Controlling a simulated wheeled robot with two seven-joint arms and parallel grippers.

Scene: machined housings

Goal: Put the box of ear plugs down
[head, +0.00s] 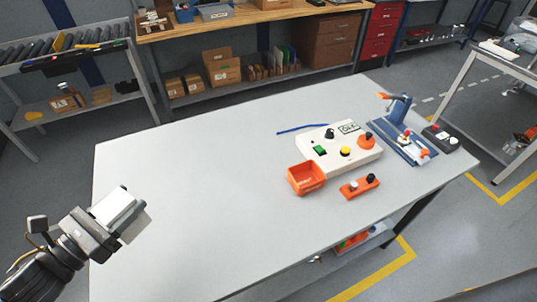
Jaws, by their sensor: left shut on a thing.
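My left gripper (104,222) is at the left end of the pale grey table (215,190), seen from above. It is shut on a small white and grey box (117,206), which I take to be the box of ear plugs; any lettering is too small to read. The fingers and gripper body hide part of the box. The box appears over the table's left part; I cannot tell its height above the top. My right gripper is not in view.
The table's left and middle are clear. Towards its right stand an orange bin (306,179), a white control box (340,160) with buttons, an orange block (360,187), a blue fixture (408,140) and a dark button box (440,139). A blue strip (302,128) lies behind the bin.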

